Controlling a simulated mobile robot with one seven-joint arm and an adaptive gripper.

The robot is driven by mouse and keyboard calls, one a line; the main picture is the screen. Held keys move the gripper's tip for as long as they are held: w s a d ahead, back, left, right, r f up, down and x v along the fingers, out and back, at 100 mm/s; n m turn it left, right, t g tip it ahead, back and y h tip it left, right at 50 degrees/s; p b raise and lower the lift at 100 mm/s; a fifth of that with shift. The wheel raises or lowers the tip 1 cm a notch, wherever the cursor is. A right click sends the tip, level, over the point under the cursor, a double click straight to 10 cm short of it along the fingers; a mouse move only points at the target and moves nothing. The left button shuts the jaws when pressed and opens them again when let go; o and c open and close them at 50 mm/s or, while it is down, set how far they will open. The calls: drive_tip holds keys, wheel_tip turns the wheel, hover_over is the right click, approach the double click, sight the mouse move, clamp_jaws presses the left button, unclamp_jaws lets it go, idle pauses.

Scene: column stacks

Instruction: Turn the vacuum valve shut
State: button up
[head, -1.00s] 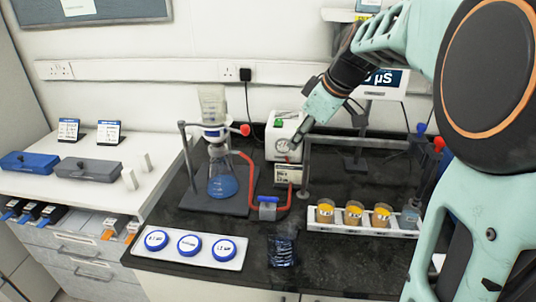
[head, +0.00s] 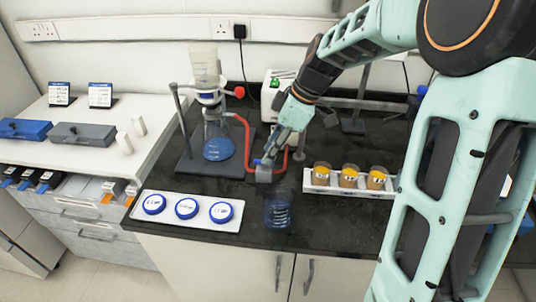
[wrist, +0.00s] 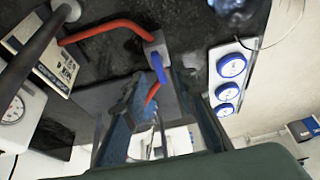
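The vacuum valve is a small grey block (head: 264,175) with a blue lever, set in the red tubing (head: 246,140) at the middle of the bench. In the wrist view the valve block (wrist: 155,45) is ahead of my fingertips, and its blue lever (wrist: 158,68) sticks out toward me. My gripper (head: 271,156) points down at the valve. In the wrist view my gripper (wrist: 160,80) is open, with one finger on each side of the lever. I cannot tell whether either finger touches it. My fingers partly hide the lever in the head view.
A filter flask (head: 218,147) with blue liquid stands on a grey stand behind left. The pump (head: 272,88) is behind my gripper.

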drive_tip(key=shift+x, duration=1.1)
clamp_jaws()
